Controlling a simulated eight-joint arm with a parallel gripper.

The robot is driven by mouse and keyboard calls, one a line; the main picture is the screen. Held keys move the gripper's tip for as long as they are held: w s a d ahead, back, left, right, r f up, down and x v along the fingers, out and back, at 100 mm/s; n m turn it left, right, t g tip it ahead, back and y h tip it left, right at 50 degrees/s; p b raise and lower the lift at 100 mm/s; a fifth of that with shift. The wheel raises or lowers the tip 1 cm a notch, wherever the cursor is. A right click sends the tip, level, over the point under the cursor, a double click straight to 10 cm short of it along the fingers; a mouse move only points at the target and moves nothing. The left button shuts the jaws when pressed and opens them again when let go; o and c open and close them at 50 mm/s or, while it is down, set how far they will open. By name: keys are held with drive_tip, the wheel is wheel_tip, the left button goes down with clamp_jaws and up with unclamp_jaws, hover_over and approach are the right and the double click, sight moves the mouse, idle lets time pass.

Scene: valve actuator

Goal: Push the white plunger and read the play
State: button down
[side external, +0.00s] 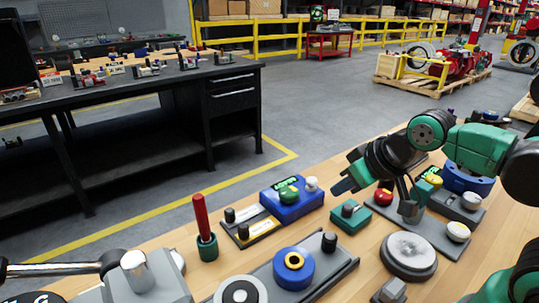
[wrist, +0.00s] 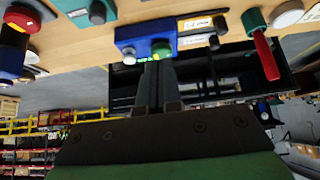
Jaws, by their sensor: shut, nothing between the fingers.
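The white plunger (side external: 311,184) is a short round knob on the right end of a blue box (side external: 292,206), beside a green knob (side external: 289,190). In the wrist view the white plunger (wrist: 129,58) hangs at the left of the blue box (wrist: 140,32), with the green knob (wrist: 161,48) to its right. My gripper (side external: 336,189) is to the right of the plunger in the side view, with a gap between them. In the wrist view the fingers of my gripper (wrist: 157,64) are together and empty. They overlap the picture just under the green knob; contact cannot be told.
A red rod (side external: 201,217) stands upright in a green holder left of the blue box. A teal block (side external: 351,217) with a black knob, a red knob (side external: 383,197) and a round grey disc (side external: 409,254) lie right of it. A grey rail with a blue ring (side external: 294,268) is in front.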

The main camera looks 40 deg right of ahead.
drive_tip(key=w+d+r+m, duration=0.3)
drive_tip(key=w+m, duration=0.1)
drive_tip(key=w, duration=0.2)
drive_tip(key=m+t+y, duration=0.1)
drive_tip(key=m+t, duration=0.1)
drive_tip(key=m, duration=0.2)
hover_over(314, 181)
drive_tip(key=shift+f, duration=4.4)
drive_tip(key=shift+f, duration=0.4)
